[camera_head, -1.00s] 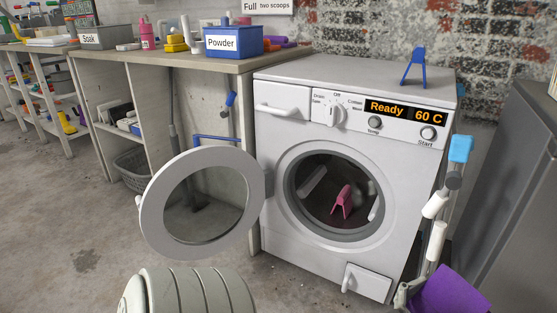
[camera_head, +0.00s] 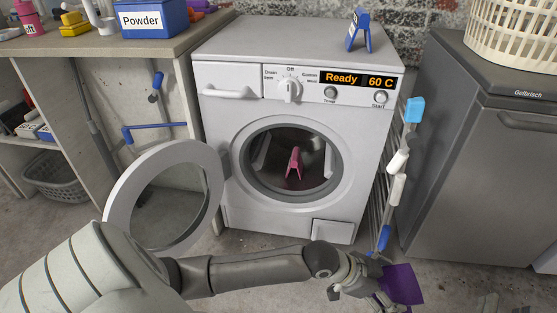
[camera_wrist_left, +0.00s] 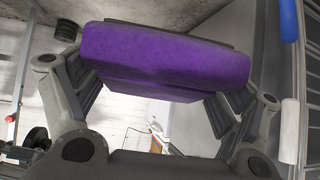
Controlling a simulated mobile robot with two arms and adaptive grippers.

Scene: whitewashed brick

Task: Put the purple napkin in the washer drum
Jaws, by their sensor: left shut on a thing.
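The purple napkin (camera_head: 403,284) is in my left gripper (camera_head: 368,290), low in front of the washer's right side. In the left wrist view the folded napkin (camera_wrist_left: 165,62) lies across between the two fingers, which are shut on it. The washer (camera_head: 215,122) stands in the middle of the head view. Its round door (camera_head: 119,203) is swung open to the left, and the drum opening (camera_head: 268,168) faces me. A pink A-shaped peg (camera_head: 294,163) is inside the drum. The head view shows only one gripper; my right gripper is not distinguishable.
A blue peg (camera_head: 359,32) stands on the washer top. A slim rack with white pieces (camera_head: 397,175) stands between the washer and a grey appliance (camera_head: 485,165), which carries a cream basket (camera_head: 515,45). A counter with a blue Powder box (camera_head: 152,20) is at the left.

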